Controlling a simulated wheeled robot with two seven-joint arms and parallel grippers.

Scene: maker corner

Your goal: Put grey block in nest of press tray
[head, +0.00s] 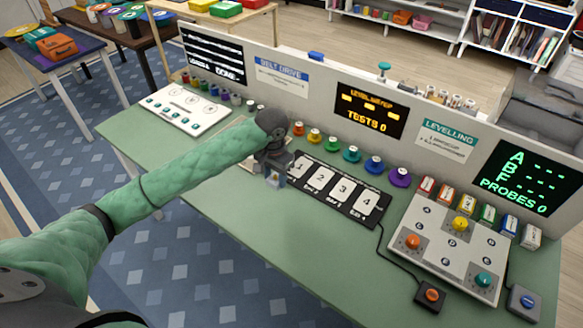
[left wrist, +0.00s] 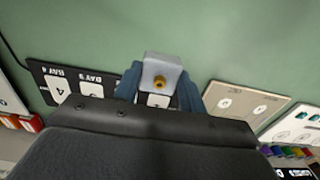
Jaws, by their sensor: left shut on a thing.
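The grey block (left wrist: 163,70), pale with a brass knob on its face, is between the blue fingers of my left gripper (left wrist: 160,88) in the left wrist view. In the head view my left gripper (head: 274,178) is over the green table, by the left end of the black bay strip (head: 322,207), with the block mostly hidden. A beige plate with two round marks (left wrist: 243,103), possibly the press tray, is beside the gripper; my arm covers most of it in the head view. I cannot tell which recess is the nest. My right gripper is out of view.
A white panel (head: 184,109) lies at the table's left, and a grey panel with coloured knobs (head: 450,243) at the right. Coloured knobs, including a purple one (head: 400,177), line the back wall.

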